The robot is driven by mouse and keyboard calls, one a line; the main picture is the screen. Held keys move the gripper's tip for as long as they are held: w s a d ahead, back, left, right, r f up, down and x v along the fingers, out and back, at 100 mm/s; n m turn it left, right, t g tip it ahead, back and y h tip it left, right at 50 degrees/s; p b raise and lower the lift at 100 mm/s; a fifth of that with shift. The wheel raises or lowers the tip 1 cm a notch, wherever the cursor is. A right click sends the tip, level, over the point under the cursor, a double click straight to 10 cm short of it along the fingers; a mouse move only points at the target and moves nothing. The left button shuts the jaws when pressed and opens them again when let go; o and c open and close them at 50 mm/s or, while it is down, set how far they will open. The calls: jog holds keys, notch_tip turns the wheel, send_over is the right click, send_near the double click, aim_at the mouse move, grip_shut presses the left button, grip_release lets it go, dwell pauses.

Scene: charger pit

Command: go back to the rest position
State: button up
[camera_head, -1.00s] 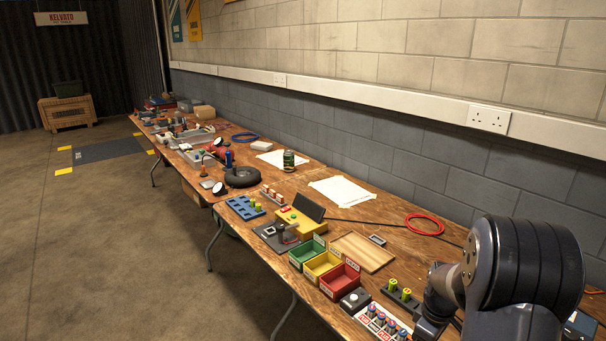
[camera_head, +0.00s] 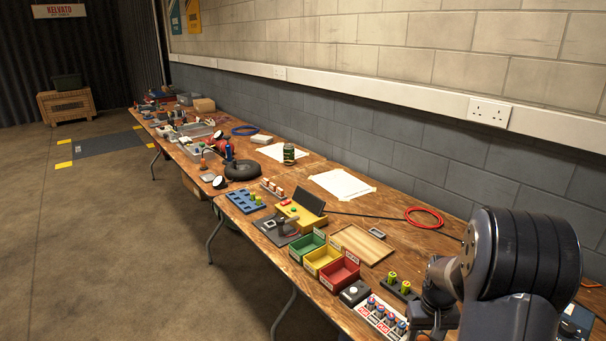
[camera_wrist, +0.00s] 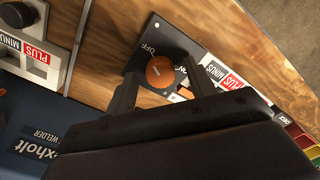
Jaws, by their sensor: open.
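In the wrist view my gripper (camera_wrist: 160,72) is open, its two dark fingers apart with nothing seen held between them. Beyond the fingertips is a round orange knob (camera_wrist: 160,71) on a dark plate marked OFF (camera_wrist: 142,58). I cannot tell whether the fingers touch the knob. In the head view my arm reaches over the near right end of the wooden table (camera_head: 395,232); the fingers cannot be made out there.
A dark blue welder box (camera_wrist: 35,130) and a plate with PLUS and MINUS labels (camera_wrist: 52,68) lie close in the wrist view. Green (camera_head: 306,246), yellow (camera_head: 322,260) and red (camera_head: 338,275) bins, a wooden tray (camera_head: 362,244) and a red cable ring (camera_head: 424,217) crowd the table. A block wall (camera_head: 400,160) runs behind.

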jog(key=m, duration=0.6)
jog(key=m+p, duration=0.1)
jog(key=m, duration=0.5)
jog(key=shift+m, duration=0.3)
dwell(0.3)
jog(key=shift+a, duration=0.1)
